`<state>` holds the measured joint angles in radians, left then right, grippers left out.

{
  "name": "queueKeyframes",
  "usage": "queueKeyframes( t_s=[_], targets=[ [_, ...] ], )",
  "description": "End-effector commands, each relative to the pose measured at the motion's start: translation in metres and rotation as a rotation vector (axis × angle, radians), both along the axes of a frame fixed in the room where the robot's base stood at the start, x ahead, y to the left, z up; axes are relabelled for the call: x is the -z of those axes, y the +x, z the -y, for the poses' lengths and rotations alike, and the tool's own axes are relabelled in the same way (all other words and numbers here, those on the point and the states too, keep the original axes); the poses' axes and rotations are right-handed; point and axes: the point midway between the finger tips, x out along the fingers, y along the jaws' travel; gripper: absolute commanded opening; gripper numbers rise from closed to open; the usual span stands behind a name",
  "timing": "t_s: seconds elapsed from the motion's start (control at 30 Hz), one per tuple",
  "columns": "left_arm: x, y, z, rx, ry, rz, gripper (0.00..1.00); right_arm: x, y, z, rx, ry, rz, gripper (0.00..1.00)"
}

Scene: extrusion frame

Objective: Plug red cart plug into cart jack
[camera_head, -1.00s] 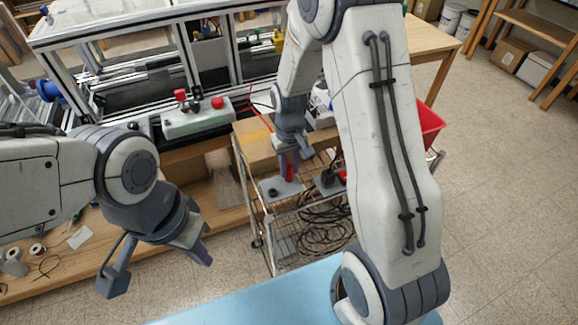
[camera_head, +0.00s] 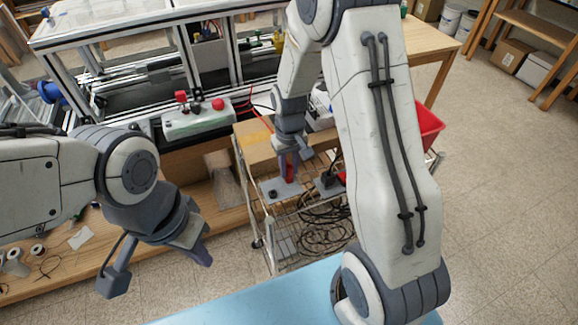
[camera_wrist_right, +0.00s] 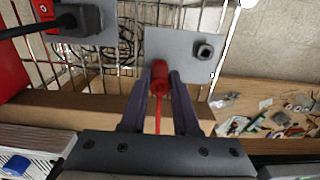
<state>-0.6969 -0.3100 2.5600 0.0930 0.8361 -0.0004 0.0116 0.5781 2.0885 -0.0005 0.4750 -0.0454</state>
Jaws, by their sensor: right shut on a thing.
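The red cart plug (camera_wrist_right: 159,80) is held between the two fingers of my right gripper (camera_wrist_right: 160,92), with a red cable trailing back from it toward the wrist. The cart jack (camera_wrist_right: 204,51) is a dark round socket on a grey plate (camera_wrist_right: 178,45), to the right of the plug in the right wrist view. The plug is over the plate, beside the jack; I cannot tell whether it touches the plate. In the head view, the jack (camera_head: 272,194) shows on the cart, left of my right gripper (camera_head: 291,170). My left gripper (camera_head: 157,266) is open and empty.
A second grey plate with a black plug and cable (camera_wrist_right: 75,20) lies to the left in the wrist view. The wire cart (camera_head: 283,235) holds coiled black cables (camera_head: 322,232) below. A cardboard box (camera_head: 253,147) and red bin (camera_head: 431,128) are nearby.

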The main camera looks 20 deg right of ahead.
Motion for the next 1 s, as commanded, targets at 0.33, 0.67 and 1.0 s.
queueKeyframes(
  t_s=[0.33,0.67,1.0],
  targets=[
    [0.0015,0.0,0.0,0.0,0.0,0.0,0.0,0.002,0.0,0.0002,0.0,0.0,0.0,0.0],
    [0.0039,0.0,0.0,0.0,0.0,0.0,0.0,0.0059,0.0001,0.0002,0.0,0.0,0.0,0.6],
    [0.0042,0.0,0.0,0.0,0.0,0.0,0.0,0.0047,0.0002,0.0002,0.0,0.0,0.0,0.64]
  ],
)
